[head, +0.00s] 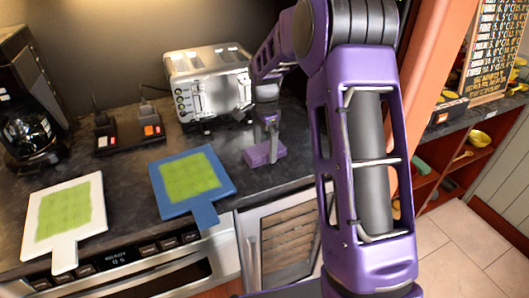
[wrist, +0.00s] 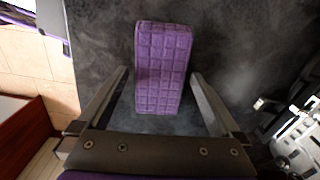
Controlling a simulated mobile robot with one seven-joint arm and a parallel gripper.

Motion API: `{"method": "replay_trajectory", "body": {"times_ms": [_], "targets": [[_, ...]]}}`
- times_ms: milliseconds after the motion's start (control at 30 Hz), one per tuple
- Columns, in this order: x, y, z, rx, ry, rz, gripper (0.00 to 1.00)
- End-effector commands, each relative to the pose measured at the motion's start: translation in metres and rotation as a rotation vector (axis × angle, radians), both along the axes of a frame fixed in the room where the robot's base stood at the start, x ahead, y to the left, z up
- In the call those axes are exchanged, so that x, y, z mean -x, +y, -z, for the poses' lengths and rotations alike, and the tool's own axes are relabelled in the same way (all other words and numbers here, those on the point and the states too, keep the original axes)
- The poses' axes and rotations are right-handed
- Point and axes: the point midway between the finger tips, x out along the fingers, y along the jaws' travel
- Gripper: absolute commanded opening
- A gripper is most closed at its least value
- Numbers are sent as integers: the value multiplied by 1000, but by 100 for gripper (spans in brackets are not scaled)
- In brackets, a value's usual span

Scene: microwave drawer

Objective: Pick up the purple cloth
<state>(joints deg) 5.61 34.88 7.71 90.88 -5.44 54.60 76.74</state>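The purple cloth (head: 264,154) is a small quilted block lying on the dark counter, in front of the toaster. In the wrist view the purple cloth (wrist: 162,68) lies upright in the picture, its near end between my fingers. My gripper (head: 268,135) is above the cloth in the head view. In the wrist view my gripper (wrist: 161,75) is open, one finger on each side of the cloth, with a gap on both sides. How high the fingertips are above the counter is hard to tell.
A silver toaster (head: 208,82) stands just behind. A blue board (head: 208,214) and a white board (head: 64,258), each with a green patch, lie to the left. A coffee maker (head: 28,110) stands far left. The counter's front edge is close to the cloth.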

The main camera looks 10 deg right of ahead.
Motion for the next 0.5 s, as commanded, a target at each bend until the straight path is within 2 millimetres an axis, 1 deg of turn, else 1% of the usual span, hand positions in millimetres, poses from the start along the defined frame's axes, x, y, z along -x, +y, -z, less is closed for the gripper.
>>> {"method": "replay_trajectory", "body": {"times_ms": [33, 67, 100, 167, 200, 267, 300, 400, 500], "targets": [[0, 0, 0, 0, 0, 0, 93], [0, 0, 0, 0, 0, 0, 87], [0, 0, 0, 0, 0, 0, 80], [0, 0, 0, 0, 0, 0, 69], [0, 0, 0, 0, 0, 0, 62], [0, 0, 0, 0, 0, 0, 51], [0, 0, 0, 0, 0, 0, 44], [0, 0, 0, 0, 0, 0, 27], [0, 0, -1, 0, -1, 0, 26]]}}
